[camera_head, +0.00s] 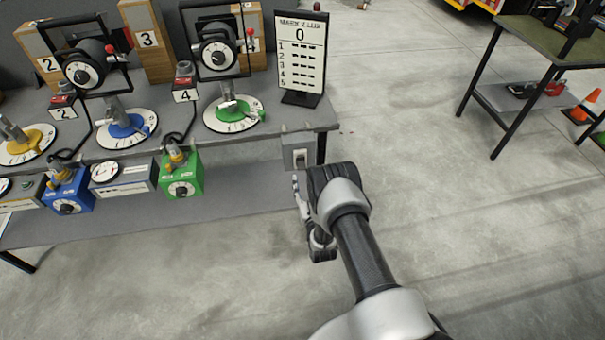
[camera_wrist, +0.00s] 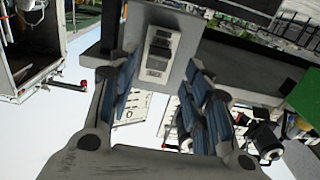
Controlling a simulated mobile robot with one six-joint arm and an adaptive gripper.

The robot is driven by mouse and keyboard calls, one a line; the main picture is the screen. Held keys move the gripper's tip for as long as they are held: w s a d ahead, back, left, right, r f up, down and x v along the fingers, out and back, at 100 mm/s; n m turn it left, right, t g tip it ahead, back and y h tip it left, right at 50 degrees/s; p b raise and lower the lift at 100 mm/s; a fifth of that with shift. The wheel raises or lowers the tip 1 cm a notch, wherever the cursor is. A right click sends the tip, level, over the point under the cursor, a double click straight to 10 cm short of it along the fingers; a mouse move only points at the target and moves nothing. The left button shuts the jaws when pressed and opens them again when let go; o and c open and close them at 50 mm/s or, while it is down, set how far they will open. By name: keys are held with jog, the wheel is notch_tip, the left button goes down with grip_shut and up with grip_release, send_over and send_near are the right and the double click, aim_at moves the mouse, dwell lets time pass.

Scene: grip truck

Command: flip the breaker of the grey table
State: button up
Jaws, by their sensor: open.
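The grey table (camera_head: 215,222) stands at the left in the head view. The breaker (camera_head: 298,150), a small grey box with a switch, is fixed at its front right corner. In the wrist view the breaker (camera_wrist: 160,52) shows upper centre, its switch face toward me. My gripper (camera_head: 300,190) is just below and in front of the breaker, partly hidden by my wrist. In the wrist view my gripper (camera_wrist: 162,98) is open, with blue-padded fingers on both sides and nothing between them. The breaker lies beyond the fingertips, apart from them as far as I can tell.
Dials, a green box (camera_head: 182,176), a blue box (camera_head: 68,192) and numbered wooden blocks crowd the table. A scoreboard (camera_head: 301,55) stands near its right edge. A second table (camera_head: 560,45) and an orange cone (camera_head: 584,106) are at the right. The floor between is clear.

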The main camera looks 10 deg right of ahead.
aim_at(302, 169)
jog(key=w+b, duration=0.1)
jog(key=w, duration=0.5)
jog(key=shift+c, duration=0.2)
jog(key=c, duration=1)
jog(key=shift+r+g+p, duration=0.45)
jog(key=shift+g+p, duration=0.15)
jog(key=shift+p, duration=0.1)
jog(key=shift+s+f, duration=0.1)
jog(key=shift+f, duration=0.1)
jog(key=o, duration=1)
jog(key=shift+o, duration=0.2)
jog(key=shift+s, duration=0.1)
